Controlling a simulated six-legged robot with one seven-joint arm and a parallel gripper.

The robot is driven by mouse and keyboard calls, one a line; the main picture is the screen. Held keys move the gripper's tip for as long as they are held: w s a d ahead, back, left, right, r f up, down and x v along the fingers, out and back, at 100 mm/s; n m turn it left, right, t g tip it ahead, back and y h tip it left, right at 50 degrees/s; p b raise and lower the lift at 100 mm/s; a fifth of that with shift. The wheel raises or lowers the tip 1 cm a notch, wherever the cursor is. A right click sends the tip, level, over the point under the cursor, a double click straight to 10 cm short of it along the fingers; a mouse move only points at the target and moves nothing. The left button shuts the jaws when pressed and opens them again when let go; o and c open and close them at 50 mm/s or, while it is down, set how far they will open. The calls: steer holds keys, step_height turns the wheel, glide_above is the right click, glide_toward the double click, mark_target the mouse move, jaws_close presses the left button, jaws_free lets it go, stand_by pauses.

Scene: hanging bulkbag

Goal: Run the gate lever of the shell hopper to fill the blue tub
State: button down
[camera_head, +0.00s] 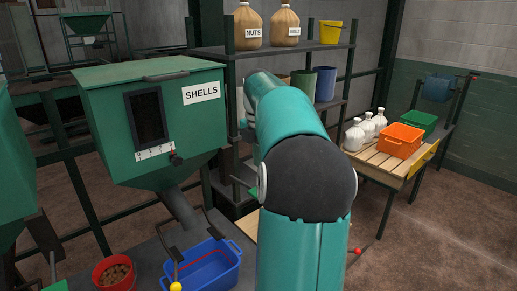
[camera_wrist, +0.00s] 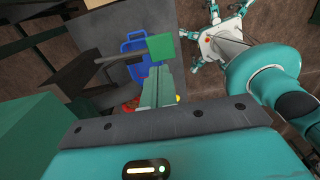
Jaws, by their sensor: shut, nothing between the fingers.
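The green shell hopper (camera_head: 150,95), labelled SHELLS, has a dark window and a grey chute (camera_head: 182,207) slanting down. The blue tub (camera_head: 232,262) stands below the chute; its visible inside is bare, with a red line on the wall. It also shows in the wrist view (camera_wrist: 129,42). A dark bar with a green end block (camera_wrist: 160,46), seemingly the gate lever, lies just beyond my gripper (camera_wrist: 158,72). The bar shows beside my arm in the head view (camera_head: 240,184). My gripper is shut and empty; whether it touches the block I cannot tell. My arm hides it in the head view.
A red bucket (camera_head: 115,275) of brown pieces stands left of the tub, and a yellow knob (camera_head: 176,287) in front. Shelves (camera_head: 290,50) with sacks stand behind.

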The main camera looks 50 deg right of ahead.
mark_target(245, 185)
step_height(245, 185, down, 8)
steer(key=shift+f, duration=0.25)
stand_by(0.4)
